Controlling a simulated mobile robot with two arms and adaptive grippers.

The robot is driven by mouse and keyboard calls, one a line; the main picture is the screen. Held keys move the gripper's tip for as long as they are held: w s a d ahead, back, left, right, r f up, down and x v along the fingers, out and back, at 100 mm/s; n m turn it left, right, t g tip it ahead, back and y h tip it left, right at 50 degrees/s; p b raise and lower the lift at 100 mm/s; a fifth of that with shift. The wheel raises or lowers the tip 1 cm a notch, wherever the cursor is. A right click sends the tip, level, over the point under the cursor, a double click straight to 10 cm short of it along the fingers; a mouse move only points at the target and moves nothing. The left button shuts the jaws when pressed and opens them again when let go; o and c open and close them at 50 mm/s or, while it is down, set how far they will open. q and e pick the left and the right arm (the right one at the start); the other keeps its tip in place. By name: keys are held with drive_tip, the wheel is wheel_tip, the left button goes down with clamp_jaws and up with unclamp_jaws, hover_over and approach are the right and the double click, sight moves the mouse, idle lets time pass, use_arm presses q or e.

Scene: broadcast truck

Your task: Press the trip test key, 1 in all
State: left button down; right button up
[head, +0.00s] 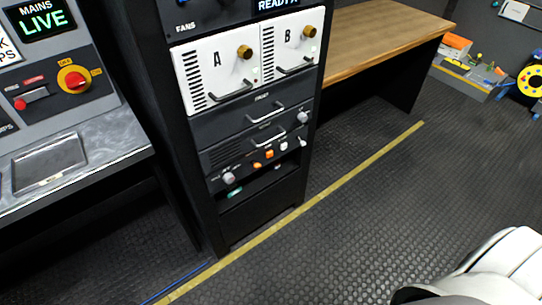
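No label reading trip test can be made out, so I cannot tell which control is the trip test key. A lower panel of the black rack (213,206) carries small orange keys (257,166), a white key (284,146) and grey knobs (229,178). The console at the left has a red control (31,104) with small unreadable labels, and a red rotary switch (75,80) on a yellow disc. A lit sign above reads MAINS LIVE (45,19). Neither of my grippers shows. A white part of mine is at the bottom right.
Two white units marked A (217,60) and B (288,34) sit in the rack. A grey tray (49,163) lies on the console ledge. A wooden desk (375,35) stands right of the rack.

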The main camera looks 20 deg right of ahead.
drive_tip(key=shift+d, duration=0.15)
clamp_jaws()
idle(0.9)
